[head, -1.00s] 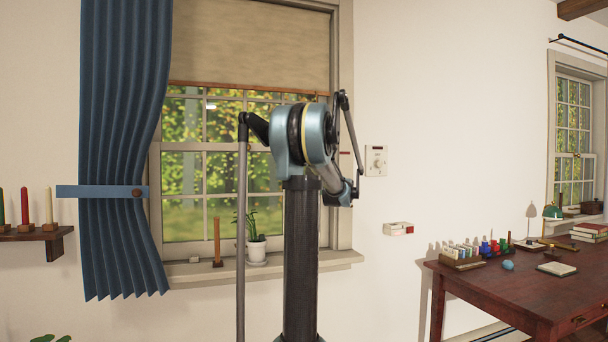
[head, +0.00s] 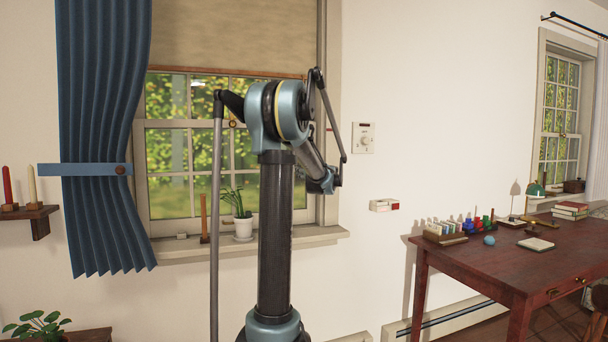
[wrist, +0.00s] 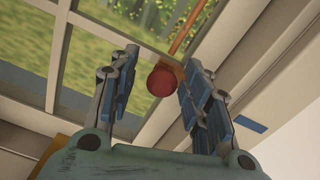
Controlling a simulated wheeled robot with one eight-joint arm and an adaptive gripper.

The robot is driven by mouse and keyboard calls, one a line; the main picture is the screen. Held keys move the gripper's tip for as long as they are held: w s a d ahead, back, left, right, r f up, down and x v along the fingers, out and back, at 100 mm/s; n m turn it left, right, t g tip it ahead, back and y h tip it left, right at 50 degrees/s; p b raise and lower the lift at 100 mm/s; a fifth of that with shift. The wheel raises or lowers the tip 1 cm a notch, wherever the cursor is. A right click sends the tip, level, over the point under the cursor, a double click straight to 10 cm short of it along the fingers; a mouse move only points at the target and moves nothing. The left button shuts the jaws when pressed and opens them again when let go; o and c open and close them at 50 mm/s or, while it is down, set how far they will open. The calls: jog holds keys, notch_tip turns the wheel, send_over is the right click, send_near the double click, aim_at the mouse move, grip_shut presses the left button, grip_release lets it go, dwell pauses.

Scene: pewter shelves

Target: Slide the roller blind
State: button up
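The beige roller blind (head: 235,35) covers the upper part of the window in the head view, with its thin brown hem above the middle sash rail. In the wrist view, an orange-brown bar (wrist: 187,27), apparently the hem, runs toward a round red knob (wrist: 160,82). My gripper (wrist: 160,60) is open, with its blue-grey fingers apart on either side of the knob. The knob lies nearer the right finger; whether they touch I cannot tell. In the head view my arm stands before the window, and I cannot make out the gripper's fingers there.
A blue curtain (head: 100,125) hangs left of the window. A potted plant (head: 242,225) and an orange-brown candle (head: 204,217) stand on the sill (head: 320,234). A wall dial (head: 363,138) is to the right. A dark red desk (head: 500,260) with small items stands farther right.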

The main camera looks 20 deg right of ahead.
jog(key=shift+s, duration=0.1)
jog(key=s+a, duration=0.1)
jog(key=s, duration=1)
jog(key=shift+s, duration=0.3)
